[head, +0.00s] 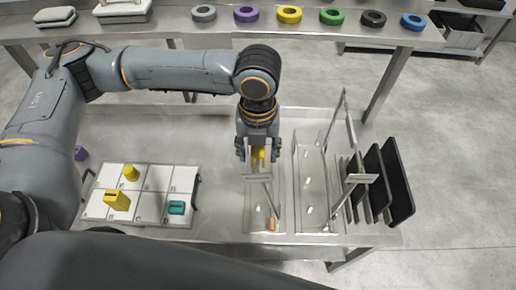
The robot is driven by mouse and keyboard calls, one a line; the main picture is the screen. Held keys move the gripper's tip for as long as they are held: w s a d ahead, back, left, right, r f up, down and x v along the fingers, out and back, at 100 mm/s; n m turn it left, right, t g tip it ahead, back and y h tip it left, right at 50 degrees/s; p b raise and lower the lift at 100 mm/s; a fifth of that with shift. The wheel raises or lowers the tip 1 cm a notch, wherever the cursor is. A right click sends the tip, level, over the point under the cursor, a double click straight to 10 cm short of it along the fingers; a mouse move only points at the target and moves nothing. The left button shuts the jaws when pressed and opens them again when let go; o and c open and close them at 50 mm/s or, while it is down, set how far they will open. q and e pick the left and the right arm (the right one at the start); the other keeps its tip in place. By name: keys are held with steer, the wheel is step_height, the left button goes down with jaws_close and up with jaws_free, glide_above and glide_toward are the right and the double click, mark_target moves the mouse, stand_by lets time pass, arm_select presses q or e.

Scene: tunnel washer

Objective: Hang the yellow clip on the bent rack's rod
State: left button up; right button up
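My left gripper (257,158) points down over the far end of a narrow metal rack (252,213). A small yellow piece, the yellow clip (260,153), shows between its fingers, which look shut on it. The gripper hides part of the clip and the rack's far end. I cannot tell whether the clip touches the rod. A second metal rack (316,210) with tall uprights stands just to the right. I cannot make out which rack is bent. My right gripper is not in view.
A white sectioned tray (154,178) on the left holds yellow pieces (117,201) and a teal piece (177,208). Dark upright panels (396,182) stand right of the racks. Several colored rings (289,15) lie on the back shelf. Bare table lies between tray and racks.

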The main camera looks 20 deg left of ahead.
arm_select(q)
step_height(320, 180, up, 12)
stand_by(0.7)
